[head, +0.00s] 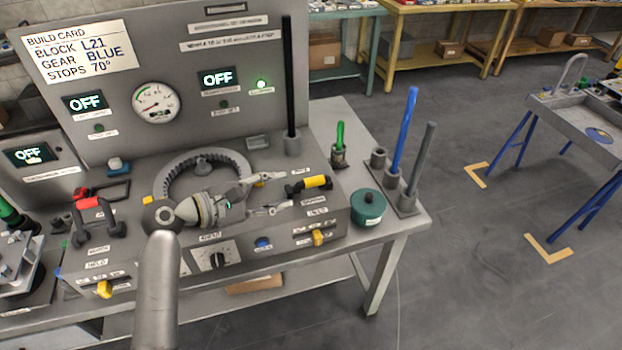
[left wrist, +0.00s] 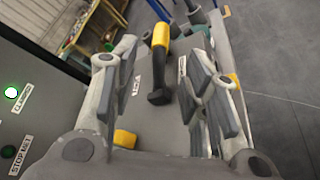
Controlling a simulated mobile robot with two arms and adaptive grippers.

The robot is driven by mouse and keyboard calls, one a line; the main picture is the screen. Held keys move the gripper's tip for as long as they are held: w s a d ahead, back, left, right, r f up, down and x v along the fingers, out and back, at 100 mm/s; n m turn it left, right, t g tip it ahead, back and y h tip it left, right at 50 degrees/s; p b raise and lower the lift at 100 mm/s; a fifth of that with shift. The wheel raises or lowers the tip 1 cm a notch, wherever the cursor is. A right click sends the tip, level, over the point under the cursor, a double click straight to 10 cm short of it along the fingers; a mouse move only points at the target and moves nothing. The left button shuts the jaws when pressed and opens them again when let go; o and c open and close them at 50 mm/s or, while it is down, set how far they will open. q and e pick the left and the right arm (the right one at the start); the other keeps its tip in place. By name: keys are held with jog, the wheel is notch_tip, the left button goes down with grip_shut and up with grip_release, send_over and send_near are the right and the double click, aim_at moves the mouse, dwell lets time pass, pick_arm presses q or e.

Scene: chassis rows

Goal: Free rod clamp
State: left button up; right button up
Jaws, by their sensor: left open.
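A short bar handle (head: 309,186), black with a yellow grip, stands on the right part of the bench fixture; its label is too small to read surely. It also shows in the left wrist view (left wrist: 160,55), between my fingers in that picture. My left gripper (head: 283,193) is open, its fingers pointing right towards the handle. The fingers appear apart from the handle and hold nothing. A tall black rod (head: 290,85) stands upright in a grey socket behind. A red-topped handle (head: 92,204) stands at the fixture's left. My right gripper is not in view.
A large grey ring gear (head: 175,170) lies behind my left wrist. A dark green lidded pot (head: 368,207) stands right of the handle. Beyond it, a blue rod (head: 405,130) and a grey rod (head: 421,155) stand upright. Yellow tabs (head: 318,237) show on the fixture's front.

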aim_at(303, 184)
pick_arm(q)
jog(key=p+x, duration=0.1)
jog(key=x, duration=0.7)
jog(key=shift+w+d, duration=0.15)
jog(key=shift+d, duration=0.15)
jog(key=shift+w+d+f, duration=0.3)
jog(key=shift+w+d, duration=0.05)
jog(key=shift+d, duration=0.1)
jog(key=shift+w+d, duration=0.1)
jog(key=shift+d, duration=0.1)
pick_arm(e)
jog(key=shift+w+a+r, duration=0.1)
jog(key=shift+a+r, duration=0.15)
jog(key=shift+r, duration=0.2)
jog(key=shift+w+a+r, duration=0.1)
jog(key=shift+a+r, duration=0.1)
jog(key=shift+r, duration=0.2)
pick_arm(q)
jog(key=c, duration=0.9)
grip_shut()
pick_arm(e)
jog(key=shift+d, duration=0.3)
